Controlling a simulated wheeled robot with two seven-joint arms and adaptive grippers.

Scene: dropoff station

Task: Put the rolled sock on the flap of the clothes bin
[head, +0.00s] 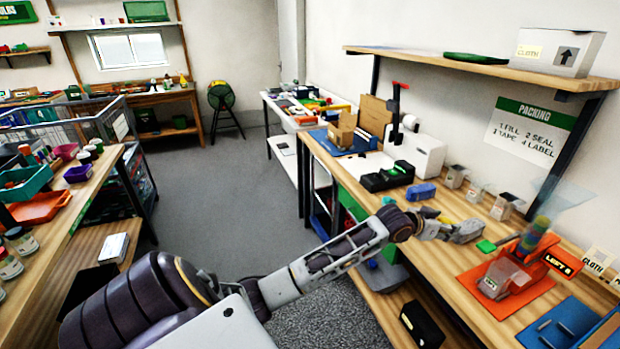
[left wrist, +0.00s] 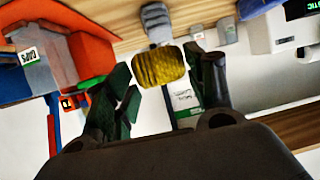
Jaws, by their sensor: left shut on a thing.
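My left gripper (head: 437,223) reaches over the wooden packing bench from the left. In the left wrist view its two dark fingers (left wrist: 163,88) are shut on a yellow, ribbed bundle, the rolled sock (left wrist: 160,67). A white box labelled CLOTH (head: 546,51) stands on the upper shelf, and a small CLOTH sign (head: 597,261) stands at the bench's right end. I cannot tell which marks the clothes bin, and no flap shows clearly. My right gripper is not in view.
A grey rounded object (head: 467,231) lies just beyond the gripper, with a green block (head: 486,246) nearby. An orange stand with a clear funnel (head: 560,205) is to the right, by a blue tray (head: 555,325). Small containers (head: 502,206) line the bench's back.

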